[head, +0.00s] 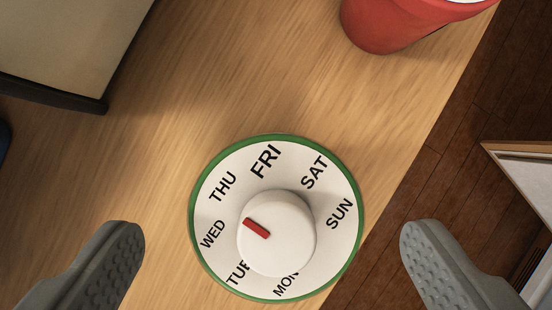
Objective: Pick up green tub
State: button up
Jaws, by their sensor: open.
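The green tub (194,242) shows from above in the head view, low and just right of the middle. Only its thin green rim shows around a white lid with black day names and a white knob (290,250) with a red mark. It stands on the wooden surface close to its right edge. My gripper (272,248) is open and empty, one grey finger to the left of the tub and one to the right, both apart from it in the picture. The tub's side walls are hidden beneath the lid.
A red container (385,27) stands at the top right near the surface's edge. A dark-edged, beige-topped object (65,40) is at the top left. Beyond the edge lies a dark wooden floor (450,140) with a white-and-wood item (525,175). The wood (210,90) above the tub is clear.

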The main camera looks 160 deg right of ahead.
aim_at(276, 196)
jog(key=shift+x, duration=2.95)
jog(key=shift+s+d, duration=0.1)
jog(key=c, duration=1.3)
